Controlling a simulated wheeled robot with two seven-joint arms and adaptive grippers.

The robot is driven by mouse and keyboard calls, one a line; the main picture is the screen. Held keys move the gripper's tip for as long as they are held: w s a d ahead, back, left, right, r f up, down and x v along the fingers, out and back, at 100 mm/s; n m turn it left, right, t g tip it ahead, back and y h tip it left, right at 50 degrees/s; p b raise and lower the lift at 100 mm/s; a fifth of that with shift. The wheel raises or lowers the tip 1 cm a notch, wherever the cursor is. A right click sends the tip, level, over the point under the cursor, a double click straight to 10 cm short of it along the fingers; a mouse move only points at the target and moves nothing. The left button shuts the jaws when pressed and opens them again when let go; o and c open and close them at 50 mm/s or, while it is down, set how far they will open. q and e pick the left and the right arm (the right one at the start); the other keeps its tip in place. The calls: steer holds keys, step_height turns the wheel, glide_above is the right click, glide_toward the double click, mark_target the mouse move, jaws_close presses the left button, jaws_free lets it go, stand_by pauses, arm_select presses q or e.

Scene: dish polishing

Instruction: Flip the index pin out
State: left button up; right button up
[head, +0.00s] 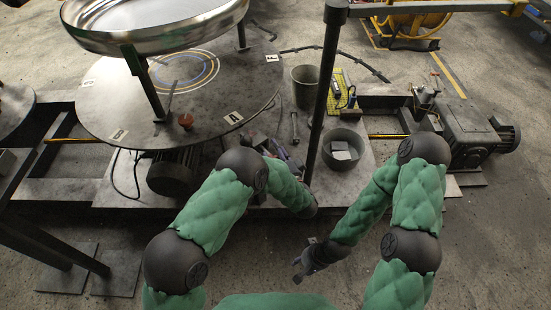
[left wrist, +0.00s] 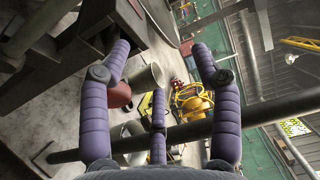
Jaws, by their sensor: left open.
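A small red-brown knob (head: 186,120), which may be the index pin, stands on the rim of the round table (head: 215,115), left of the label A. In the left wrist view a red-brown round part (left wrist: 121,95), perhaps the same knob, shows partly behind the left finger; I cannot tell if they touch. My left gripper (head: 280,150) is right of the table's front edge, partly hidden by my forearm. In the left wrist view its fingers (left wrist: 160,60) are spread with nothing clearly held. My right gripper (head: 308,265) hangs low over the floor, away from the table; its jaw state is unclear.
A large shiny metal dish (head: 150,40) stands on posts above the table. A dark upright post (head: 323,95) rises right of my left gripper. A grey bucket (head: 305,85), a bowl with blocks (head: 342,165) and a motor (head: 475,135) lie to the right.

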arm_select(q)
steer(key=shift+r, duration=2.15)
